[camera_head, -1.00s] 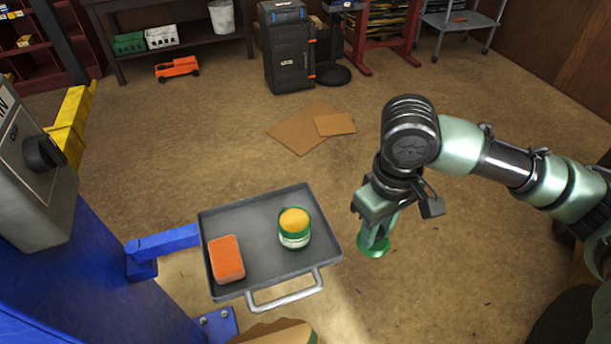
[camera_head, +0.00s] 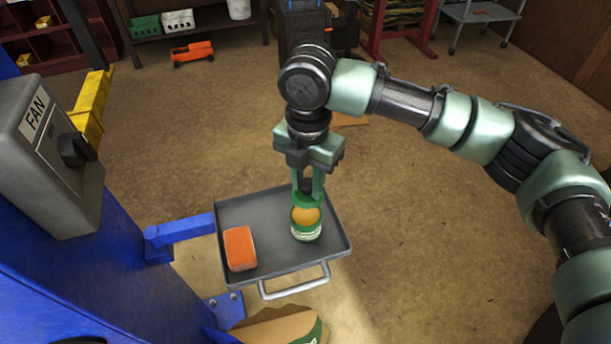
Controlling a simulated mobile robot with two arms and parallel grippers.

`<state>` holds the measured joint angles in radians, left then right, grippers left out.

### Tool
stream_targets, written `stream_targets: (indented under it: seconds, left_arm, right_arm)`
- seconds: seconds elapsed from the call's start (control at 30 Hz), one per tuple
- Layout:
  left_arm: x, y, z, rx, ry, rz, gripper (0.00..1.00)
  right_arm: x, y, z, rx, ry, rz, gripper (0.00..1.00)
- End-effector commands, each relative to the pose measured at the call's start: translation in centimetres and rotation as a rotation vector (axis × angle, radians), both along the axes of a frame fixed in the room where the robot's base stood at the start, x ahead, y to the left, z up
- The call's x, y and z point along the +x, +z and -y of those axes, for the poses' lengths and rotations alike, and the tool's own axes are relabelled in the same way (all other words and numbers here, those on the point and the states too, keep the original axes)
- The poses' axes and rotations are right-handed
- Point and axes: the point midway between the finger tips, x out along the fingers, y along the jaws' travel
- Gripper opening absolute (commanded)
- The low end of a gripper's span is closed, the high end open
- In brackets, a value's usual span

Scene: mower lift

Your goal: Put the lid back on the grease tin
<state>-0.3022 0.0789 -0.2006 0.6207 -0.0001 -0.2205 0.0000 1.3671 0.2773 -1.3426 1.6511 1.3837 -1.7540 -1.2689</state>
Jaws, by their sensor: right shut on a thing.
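The grease tin (camera_head: 306,234) stands upright on the grey tray (camera_head: 268,263), right of the tray's middle. Its orange-yellow grease still shows at the top. My right gripper (camera_head: 308,192) points down at the far side of the tin's mouth and is shut on the green lid (camera_head: 305,199). The lid overlaps the far rim in the picture, with the front of the mouth uncovered. I cannot tell whether lid and tin touch. My left gripper is out of view.
An orange block (camera_head: 240,248) lies on the tray left of the tin. The tray has a front handle (camera_head: 293,281) and hangs beside a blue post (camera_head: 110,270) with a blue arm (camera_head: 183,232). A fan switch box (camera_head: 45,150) is at left.

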Motion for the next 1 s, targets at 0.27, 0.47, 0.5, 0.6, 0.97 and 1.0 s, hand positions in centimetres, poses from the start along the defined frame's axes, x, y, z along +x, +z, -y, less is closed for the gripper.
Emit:
stream_targets:
  seconds: [0.27, 0.47, 0.5, 0.6, 0.97, 1.0]
  left_arm:
    - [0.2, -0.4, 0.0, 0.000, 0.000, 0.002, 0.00]
    - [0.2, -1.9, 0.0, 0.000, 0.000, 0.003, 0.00]
    - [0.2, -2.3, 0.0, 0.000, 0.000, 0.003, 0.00]
    - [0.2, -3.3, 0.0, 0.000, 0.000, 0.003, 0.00]
    - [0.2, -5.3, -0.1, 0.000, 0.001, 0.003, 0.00]
    - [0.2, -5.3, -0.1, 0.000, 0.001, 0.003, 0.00]
  right_arm:
    - [0.1, -0.3, -0.5, 0.000, 0.071, -0.001, 0.00]
    - [0.1, -1.5, -0.5, 0.001, 0.070, 0.000, 0.00]
    - [0.1, -1.8, -0.5, 0.001, 0.070, 0.000, 0.00]
    - [0.1, -2.6, -0.4, 0.001, 0.069, 0.000, 0.00]
    - [0.1, -5.2, -0.4, 0.000, 0.068, -0.002, 0.00]
    - [0.1, -5.5, -0.4, 0.000, 0.068, -0.002, 0.00]
